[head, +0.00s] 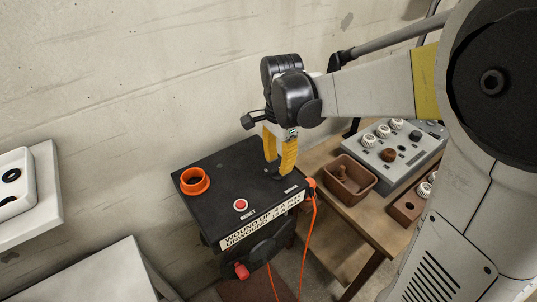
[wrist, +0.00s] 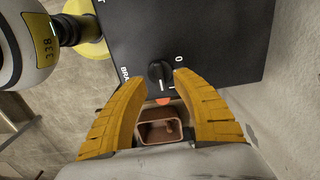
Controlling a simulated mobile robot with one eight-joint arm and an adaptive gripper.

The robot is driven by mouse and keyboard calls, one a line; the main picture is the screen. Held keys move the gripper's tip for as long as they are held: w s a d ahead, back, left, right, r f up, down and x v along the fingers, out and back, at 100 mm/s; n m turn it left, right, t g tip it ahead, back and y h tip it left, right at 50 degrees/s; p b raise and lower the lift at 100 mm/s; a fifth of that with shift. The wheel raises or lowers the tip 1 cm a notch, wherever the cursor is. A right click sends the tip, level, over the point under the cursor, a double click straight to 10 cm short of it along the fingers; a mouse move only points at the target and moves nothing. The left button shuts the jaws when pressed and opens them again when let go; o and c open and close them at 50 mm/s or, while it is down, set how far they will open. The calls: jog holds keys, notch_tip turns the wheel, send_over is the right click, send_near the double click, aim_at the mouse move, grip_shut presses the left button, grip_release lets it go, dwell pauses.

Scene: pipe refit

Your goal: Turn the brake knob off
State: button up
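The brake knob (wrist: 159,73) is a small round black knob on top of a black box (head: 225,180). In the wrist view a "0" mark shows to its right, with part of the lettering "BRA" at its left. I cannot tell clearly which mark the knob points to. My gripper (wrist: 154,84) has two yellow fingers spread apart, with the knob in the gap near the fingertips and nothing held. In the head view my gripper (head: 280,170) points down over the box's right part and partly hides the knob. I cannot tell whether a finger touches it.
The box also carries an orange ring (head: 195,181), a red reset button (head: 241,205) and a red-handled crank (head: 242,271). An orange cable (head: 312,225) hangs at its right corner. A brown bin (head: 345,179) and a grey panel with knobs (head: 398,150) sit on the bench. A concrete wall stands behind.

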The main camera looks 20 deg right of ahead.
aim_at(278, 172)
jog(key=shift+f+b, duration=0.3)
jog(key=shift+f, duration=1.05)
grip_shut()
